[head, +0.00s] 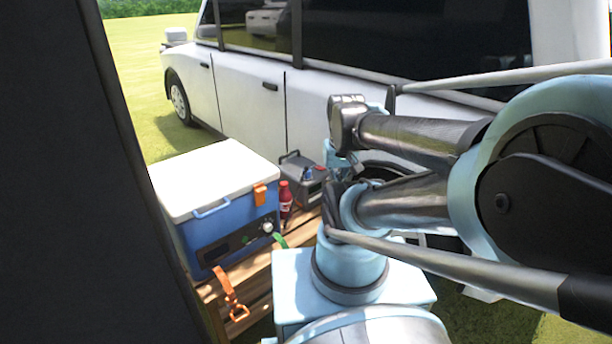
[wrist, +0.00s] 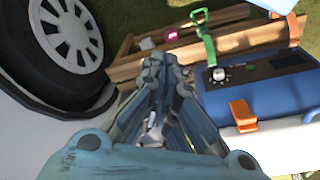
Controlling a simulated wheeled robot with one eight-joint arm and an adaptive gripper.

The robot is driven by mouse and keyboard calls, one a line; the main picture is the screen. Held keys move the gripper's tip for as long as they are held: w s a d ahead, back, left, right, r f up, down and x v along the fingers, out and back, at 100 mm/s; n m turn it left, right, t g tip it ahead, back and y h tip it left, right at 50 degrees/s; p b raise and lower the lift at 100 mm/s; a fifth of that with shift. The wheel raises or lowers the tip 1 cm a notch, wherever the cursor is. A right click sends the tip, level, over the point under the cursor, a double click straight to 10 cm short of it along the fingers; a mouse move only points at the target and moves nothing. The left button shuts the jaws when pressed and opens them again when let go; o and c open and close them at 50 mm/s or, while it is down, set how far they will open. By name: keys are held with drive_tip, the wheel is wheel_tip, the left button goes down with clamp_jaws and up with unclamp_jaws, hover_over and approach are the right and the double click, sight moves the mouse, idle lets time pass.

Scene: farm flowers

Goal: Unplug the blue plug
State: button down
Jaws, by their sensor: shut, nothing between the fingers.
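A small blue piece that looks like the blue plug (head: 308,173) sits at the front of a grey power box (head: 290,161) in the head view. A red piece shows beside it. I cannot make out the blue plug in the wrist view. My gripper (wrist: 167,62) points up the middle of the wrist view, its fingers together and empty, over the wooden bench. In the head view, light-blue parts of my arm's end show just right of the power box, but the fingertips are not clear there.
A blue cooler (head: 228,222) with a white lid stands left of the power box, with a red bottle (head: 285,199) between them. Orange (head: 229,294) and green (wrist: 207,42) straps hang near the wooden bench (head: 257,281). A white van (head: 245,100) stands close behind.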

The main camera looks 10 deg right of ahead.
drive_tip(key=c, duration=2.4)
unclamp_jaws()
drive_tip(key=c, duration=1.5)
unclamp_jaws()
drive_tip(key=shift+s+r, duration=0.4)
drive_tip(key=shift+o, duration=1.4)
drive_tip(key=shift+w+r, duration=0.2)
drive_tip(key=shift+w, duration=0.05)
drive_tip(key=w+r+n, duration=0.2)
drive_tip(key=w+r, duration=0.2)
drive_tip(key=w, duration=0.6)
drive_tip(key=n+g, duration=0.2)
drive_tip(key=n, duration=0.2)
hover_over(307, 167)
drive_tip(key=f, duration=0.8)
drive_tip(key=s+f, duration=0.1)
drive_tip(key=f, duration=0.3)
drive_tip(key=shift+w+f+n, duration=0.3)
drive_tip(key=shift+w+f, duration=0.25)
drive_tip(key=shift+f, duration=0.1)
